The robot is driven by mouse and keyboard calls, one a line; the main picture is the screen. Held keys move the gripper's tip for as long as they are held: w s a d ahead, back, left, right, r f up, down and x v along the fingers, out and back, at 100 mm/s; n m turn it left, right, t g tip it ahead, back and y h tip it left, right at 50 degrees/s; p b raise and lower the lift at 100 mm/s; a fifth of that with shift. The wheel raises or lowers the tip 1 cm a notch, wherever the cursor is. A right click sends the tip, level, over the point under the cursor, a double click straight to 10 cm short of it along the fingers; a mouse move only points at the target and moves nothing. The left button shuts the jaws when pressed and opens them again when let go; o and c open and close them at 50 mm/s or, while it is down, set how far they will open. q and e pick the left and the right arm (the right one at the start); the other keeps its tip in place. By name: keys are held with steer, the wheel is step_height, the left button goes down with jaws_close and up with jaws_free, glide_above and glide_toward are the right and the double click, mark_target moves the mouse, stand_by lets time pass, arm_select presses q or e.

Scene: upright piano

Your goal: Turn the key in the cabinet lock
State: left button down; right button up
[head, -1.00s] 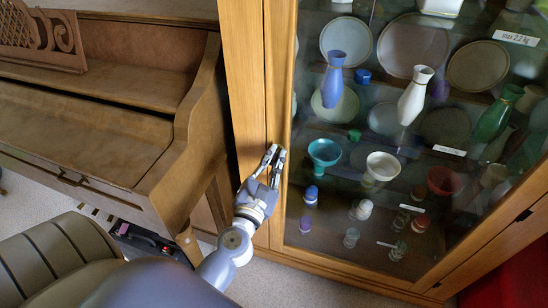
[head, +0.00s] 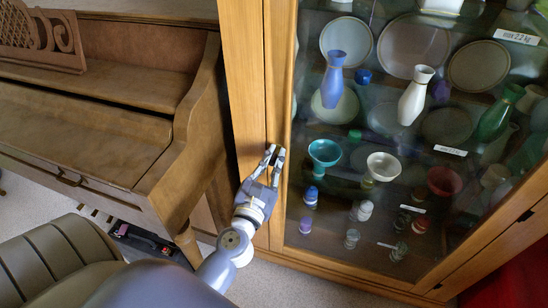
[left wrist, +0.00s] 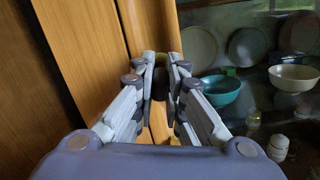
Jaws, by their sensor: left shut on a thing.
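The wooden cabinet (head: 250,80) with a glass door stands in the middle and right of the head view. My left gripper (head: 275,153) is at the upright edge of its door frame, fingers pointing at the wood. In the left wrist view the fingertips (left wrist: 161,66) are close together around a small dark piece, which I take for the key (left wrist: 160,86). A dull yellowish spot shows just beyond the tips. The fingers hide most of the key and the lock, so the key's angle cannot be told. My right gripper is not in view.
Behind the glass stand vases, plates and bowls, among them a teal bowl (head: 324,151) and a white vase (head: 414,97). An upright piano (head: 100,130) is close on the left. A padded seat (head: 60,255) is at the lower left, with carpet between.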

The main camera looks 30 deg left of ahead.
arm_select(q)
steer(key=shift+n, duration=1.1)
steer(key=shift+n+b, duration=0.35)
steer(key=shift+n, duration=0.65)
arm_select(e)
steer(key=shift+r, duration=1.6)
arm_select(q)
steer(key=c, duration=1.6)
jaws_free()
steer(key=shift+o, duration=0.2)
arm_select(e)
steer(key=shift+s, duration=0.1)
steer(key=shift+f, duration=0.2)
